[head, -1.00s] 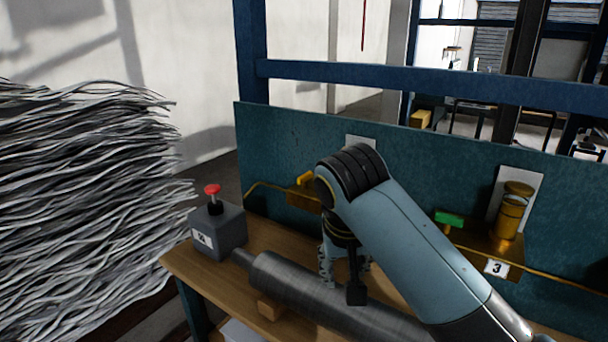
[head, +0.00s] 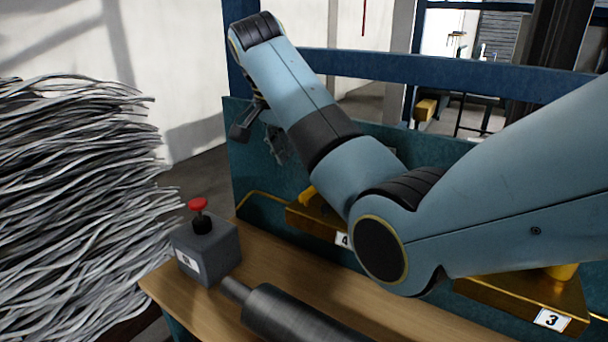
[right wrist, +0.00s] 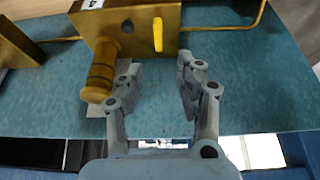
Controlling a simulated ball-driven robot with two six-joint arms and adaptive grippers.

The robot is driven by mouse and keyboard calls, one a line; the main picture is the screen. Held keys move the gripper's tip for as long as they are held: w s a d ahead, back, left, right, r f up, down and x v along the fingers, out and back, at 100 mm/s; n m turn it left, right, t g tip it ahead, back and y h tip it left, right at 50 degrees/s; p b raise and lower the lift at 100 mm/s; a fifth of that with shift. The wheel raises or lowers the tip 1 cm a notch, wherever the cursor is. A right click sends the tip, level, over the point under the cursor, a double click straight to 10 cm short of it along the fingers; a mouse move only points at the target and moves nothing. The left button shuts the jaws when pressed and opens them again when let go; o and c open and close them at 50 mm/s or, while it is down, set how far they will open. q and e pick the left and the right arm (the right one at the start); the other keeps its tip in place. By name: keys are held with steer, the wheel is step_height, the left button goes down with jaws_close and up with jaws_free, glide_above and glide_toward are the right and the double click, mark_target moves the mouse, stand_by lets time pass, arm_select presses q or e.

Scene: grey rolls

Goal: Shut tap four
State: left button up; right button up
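Tap four is a brass block (head: 318,222) on the blue-green panel, with a label reading 4. Its yellow handle (head: 307,194) is partly hidden behind my right arm. In the right wrist view the yellow handle (right wrist: 158,34) points across the line of the pipe, next to a brass cylinder (right wrist: 102,72). My right gripper (head: 262,138) is up by the panel's top edge, left of tap four. In the right wrist view my right gripper (right wrist: 160,66) is open and empty, its fingertips just short of the handle and apart from it. My left gripper is not in view.
A grey box with a red button (head: 199,204) and a dark metal roller (head: 298,318) are on the wooden bench (head: 245,244). Tap three's block (head: 530,298) is at the right, partly behind my arm. A blue rail (head: 400,74) runs above the panel (head: 238,165).

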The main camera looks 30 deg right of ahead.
mark_target(308, 190)
steer(key=x, duration=0.3)
steer(key=p+x, duration=0.1)
steer(key=x, duration=0.2)
steer(key=shift+s+d+f, duration=0.1)
steer(key=shift+s+f, duration=0.1)
steer(key=x, duration=0.2)
steer(key=shift+w+d+f+p, duration=0.1)
steer(key=shift+d+f+p, duration=0.05)
steer(key=shift+f+p, duration=0.2)
steer(key=shift+w+d+f, duration=0.1)
steer(key=shift+d+f, duration=0.05)
steer(key=shift+f, duration=0.4)
steer(key=shift+c, duration=1)
steer(key=c, duration=0.5)
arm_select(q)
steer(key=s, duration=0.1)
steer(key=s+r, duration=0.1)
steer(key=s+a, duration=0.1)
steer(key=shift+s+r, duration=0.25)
arm_select(e)
jaws_close()
